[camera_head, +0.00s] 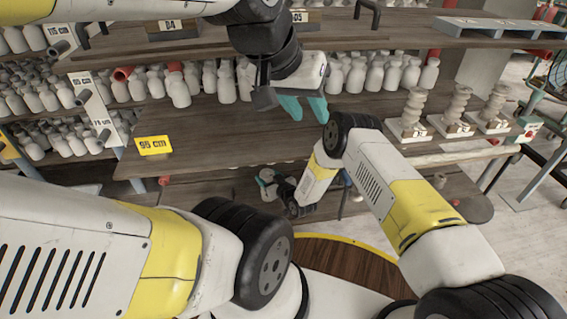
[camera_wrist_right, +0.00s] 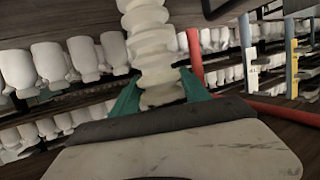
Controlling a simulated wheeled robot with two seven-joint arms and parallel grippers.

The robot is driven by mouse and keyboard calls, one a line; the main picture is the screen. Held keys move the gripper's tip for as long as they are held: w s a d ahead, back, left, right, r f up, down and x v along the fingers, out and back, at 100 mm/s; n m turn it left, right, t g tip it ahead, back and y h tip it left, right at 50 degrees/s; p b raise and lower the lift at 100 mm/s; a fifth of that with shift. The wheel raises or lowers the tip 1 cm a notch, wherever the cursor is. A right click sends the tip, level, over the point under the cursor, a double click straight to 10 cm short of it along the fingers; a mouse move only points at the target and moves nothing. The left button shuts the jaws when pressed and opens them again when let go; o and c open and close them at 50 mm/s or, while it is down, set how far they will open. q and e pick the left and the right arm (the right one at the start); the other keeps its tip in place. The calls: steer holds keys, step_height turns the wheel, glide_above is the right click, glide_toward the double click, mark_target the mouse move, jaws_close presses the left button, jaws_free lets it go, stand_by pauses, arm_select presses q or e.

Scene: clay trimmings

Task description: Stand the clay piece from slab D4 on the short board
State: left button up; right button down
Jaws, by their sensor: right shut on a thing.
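My right gripper (camera_wrist_right: 160,98) is shut on a white, ribbed clay piece (camera_wrist_right: 150,45), with one teal finger on either side of it in the right wrist view. In the head view the right gripper (camera_head: 264,183) is small and low, below the middle shelf's front edge; its load is hard to make out there. My left gripper (camera_head: 304,107) has its teal fingers apart and looks empty, over the middle shelf. A D4 label (camera_head: 170,26) and a D5 label (camera_head: 299,17) mark the upper shelf. I cannot tell which board is the short one.
Several white bottle-like pieces (camera_head: 226,84) stand at the back of the middle shelf (camera_head: 215,125). Ribbed pieces (camera_head: 452,110) stand on pale blocks at its right. A yellow 95 cm sign (camera_head: 154,145) is at its front left. A grey slotted board (camera_head: 500,27) lies upper right.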

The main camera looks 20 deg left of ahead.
steer(key=shift+s+f, duration=0.1)
steer(key=shift+f, duration=1.15)
steer(key=c, duration=0.5)
jaws_free()
steer(key=shift+f, duration=0.15)
steer(key=shift+s+d+r, duration=0.1)
steer(key=shift+r, duration=0.1)
steer(key=v, duration=1.2)
